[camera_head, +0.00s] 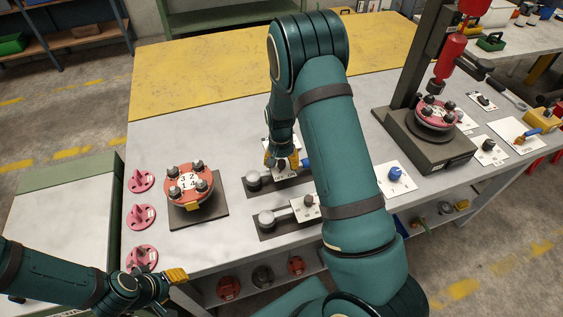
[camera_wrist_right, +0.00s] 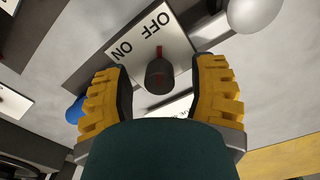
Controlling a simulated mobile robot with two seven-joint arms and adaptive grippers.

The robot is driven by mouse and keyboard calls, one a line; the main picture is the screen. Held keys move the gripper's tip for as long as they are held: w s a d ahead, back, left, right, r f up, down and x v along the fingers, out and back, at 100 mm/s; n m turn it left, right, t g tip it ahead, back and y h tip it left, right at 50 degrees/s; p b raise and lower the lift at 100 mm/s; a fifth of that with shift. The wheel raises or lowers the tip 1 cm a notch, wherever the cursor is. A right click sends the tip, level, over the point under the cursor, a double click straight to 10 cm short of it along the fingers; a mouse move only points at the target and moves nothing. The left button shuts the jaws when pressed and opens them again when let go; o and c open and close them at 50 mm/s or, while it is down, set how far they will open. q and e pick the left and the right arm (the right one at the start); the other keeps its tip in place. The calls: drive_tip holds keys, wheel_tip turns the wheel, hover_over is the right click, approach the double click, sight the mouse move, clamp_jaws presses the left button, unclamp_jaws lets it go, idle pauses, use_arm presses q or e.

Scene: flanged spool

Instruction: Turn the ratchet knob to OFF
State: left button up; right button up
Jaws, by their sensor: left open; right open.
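The ratchet knob (camera_wrist_right: 160,76) is dark, with a red mark, on a white plate (camera_wrist_right: 178,38) printed ON and OFF, which appear upside down in the right wrist view. My right gripper (camera_wrist_right: 160,92) is open, with one yellow finger on each side of the knob. Gaps show between the fingers and the knob. The red mark points toward the plate's lettered side; which word it lines up with is unclear. In the head view my right gripper (camera_head: 281,158) points down at the bench and largely hides the knob. My left gripper (camera_head: 176,276) is open and empty at the bench's front left.
A red flanged spool (camera_head: 189,184) stands on a dark base to the left. Pink knobbed discs (camera_head: 141,181) lie along the left edge. A lever fixture (camera_head: 285,216) is in front of my right gripper. A blue knob (camera_head: 396,173) and a press (camera_head: 425,140) stand to the right.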

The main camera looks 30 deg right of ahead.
sight(281, 161)
wheel_tip(281, 161, up, 12)
idle(0.5)
drive_tip(key=shift+a, duration=0.1)
idle(0.4)
